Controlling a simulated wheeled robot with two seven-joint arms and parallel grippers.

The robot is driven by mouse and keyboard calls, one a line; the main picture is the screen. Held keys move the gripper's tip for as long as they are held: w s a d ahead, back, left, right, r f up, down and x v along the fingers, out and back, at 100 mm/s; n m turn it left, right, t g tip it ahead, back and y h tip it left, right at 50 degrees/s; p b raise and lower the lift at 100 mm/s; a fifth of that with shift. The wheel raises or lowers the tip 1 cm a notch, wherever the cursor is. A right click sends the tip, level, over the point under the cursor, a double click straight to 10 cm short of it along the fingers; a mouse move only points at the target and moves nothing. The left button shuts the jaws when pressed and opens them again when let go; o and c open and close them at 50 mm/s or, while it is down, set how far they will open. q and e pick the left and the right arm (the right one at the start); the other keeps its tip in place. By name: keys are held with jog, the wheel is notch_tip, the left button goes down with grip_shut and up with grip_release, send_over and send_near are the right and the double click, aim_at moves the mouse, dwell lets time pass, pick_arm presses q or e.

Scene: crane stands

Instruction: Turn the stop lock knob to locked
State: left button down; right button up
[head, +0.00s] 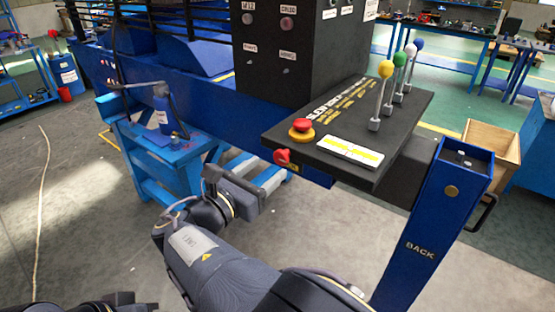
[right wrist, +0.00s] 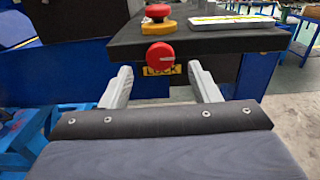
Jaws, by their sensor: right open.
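My right gripper (head: 240,192) is below and left of the knob in the head view. In the right wrist view its two grey fingers (right wrist: 160,77) are spread wide and empty, one on each side of the knob, apart from it. My left gripper does not show.
A red mushroom button on a yellow base (head: 301,128) sits on the panel above the knob. Beside it lies a white-and-yellow plate (head: 350,151). Several ball-topped levers (head: 386,70) stand farther back. A blue post (head: 432,225) rises at right, a blue stand (head: 160,150) at left.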

aim_at(279, 159)
jog(key=shift+x, duration=2.3)
jog(key=shift+c, duration=0.4)
jog(key=c, duration=0.9)
